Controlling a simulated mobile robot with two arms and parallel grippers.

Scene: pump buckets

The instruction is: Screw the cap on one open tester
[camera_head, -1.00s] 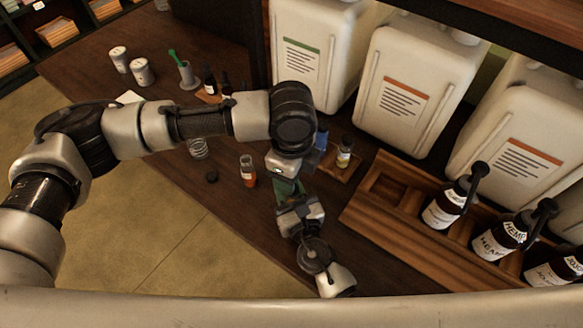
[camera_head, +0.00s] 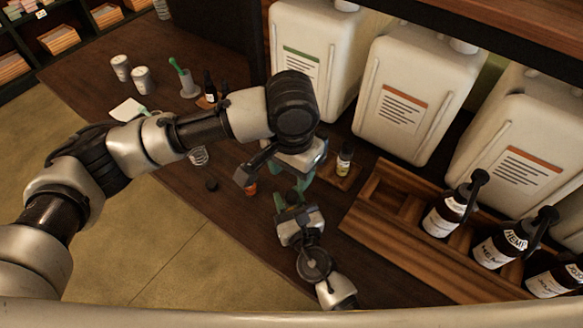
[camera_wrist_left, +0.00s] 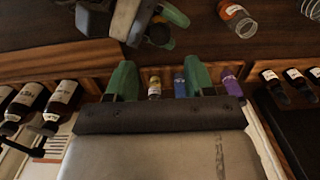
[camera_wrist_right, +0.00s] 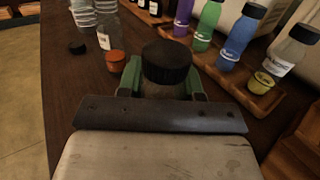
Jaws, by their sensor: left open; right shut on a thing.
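My right gripper (camera_head: 293,198) is shut on a black-capped bottle (camera_wrist_right: 168,63). In the right wrist view the wide black cap sits on top, and the greyish body below is mostly hidden between the green fingers. My left gripper (camera_head: 278,168) is open and empty, above and behind the right one; its fingers (camera_wrist_left: 162,82) are spread. A clear tester with orange liquid (camera_wrist_right: 115,62) stands uncapped on the table; its open mouth shows in the left wrist view (camera_wrist_left: 244,28). In the head view the left gripper hides most of it. A loose black cap (camera_head: 211,185) lies nearby.
Capped testers, purple, green (camera_wrist_right: 207,25), blue (camera_wrist_right: 238,37) and yellow (camera_wrist_right: 265,80), stand in a wooden rack. A wooden bottle rack (camera_head: 385,235) with dark pump bottles (camera_head: 446,213) is at right, white canisters (camera_head: 405,90) behind.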

